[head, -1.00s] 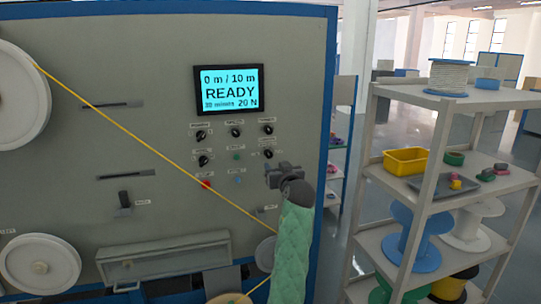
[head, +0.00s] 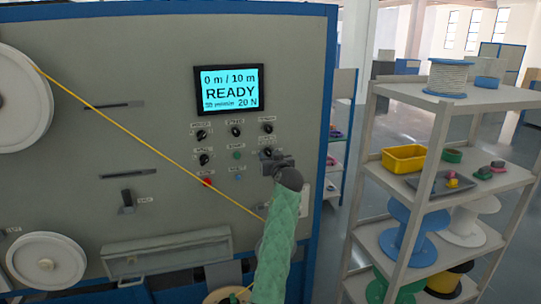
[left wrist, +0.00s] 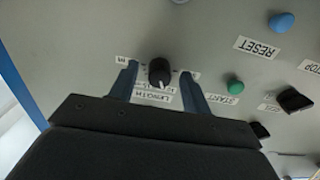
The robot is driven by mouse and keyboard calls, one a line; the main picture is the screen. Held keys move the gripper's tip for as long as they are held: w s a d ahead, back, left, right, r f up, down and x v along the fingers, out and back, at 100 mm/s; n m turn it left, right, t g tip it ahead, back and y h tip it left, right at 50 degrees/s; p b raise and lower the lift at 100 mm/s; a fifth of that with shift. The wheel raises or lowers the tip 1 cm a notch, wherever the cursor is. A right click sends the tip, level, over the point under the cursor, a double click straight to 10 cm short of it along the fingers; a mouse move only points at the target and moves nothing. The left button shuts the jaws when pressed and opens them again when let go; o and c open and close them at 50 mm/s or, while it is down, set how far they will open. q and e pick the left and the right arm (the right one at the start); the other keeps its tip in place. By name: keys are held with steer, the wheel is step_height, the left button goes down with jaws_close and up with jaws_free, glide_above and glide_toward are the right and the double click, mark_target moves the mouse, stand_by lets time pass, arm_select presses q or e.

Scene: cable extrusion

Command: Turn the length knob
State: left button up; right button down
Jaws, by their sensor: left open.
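The length knob (left wrist: 159,72) is black and round with a white pointer mark, above an upside-down "LENGTH" label in the left wrist view. My left gripper (left wrist: 158,76) is open, with one finger on each side of the knob. Gaps show between the fingers and the knob, so it is not gripped. In the head view my left gripper (head: 271,163) is at the lower right of the control panel and hides much of the knob. My right gripper is not in view.
Close by are a green START button (left wrist: 235,86), a blue RESET button (left wrist: 281,22) and other black knobs. The screen (head: 230,90) reads "READY". A yellow cable (head: 150,143) runs diagonally across the machine. A shelf rack (head: 440,190) stands to the right.

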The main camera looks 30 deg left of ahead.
arm_select(q)
steer(key=c, duration=1)
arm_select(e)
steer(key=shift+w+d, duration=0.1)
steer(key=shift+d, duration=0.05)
arm_select(q)
steer(key=shift+m, duration=0.3)
steer(key=shift+r+m, duration=0.1)
steer(key=shift+m, duration=0.9)
steer(key=m, duration=0.2)
steer(key=shift+m, duration=0.3)
steer(key=m+p, duration=0.1)
steer(key=m, duration=0.3)
steer(key=shift+a+r+p, duration=0.1)
steer(key=shift+p, duration=0.2)
steer(key=shift+m+p, duration=0.4)
steer(key=shift+m, duration=0.9)
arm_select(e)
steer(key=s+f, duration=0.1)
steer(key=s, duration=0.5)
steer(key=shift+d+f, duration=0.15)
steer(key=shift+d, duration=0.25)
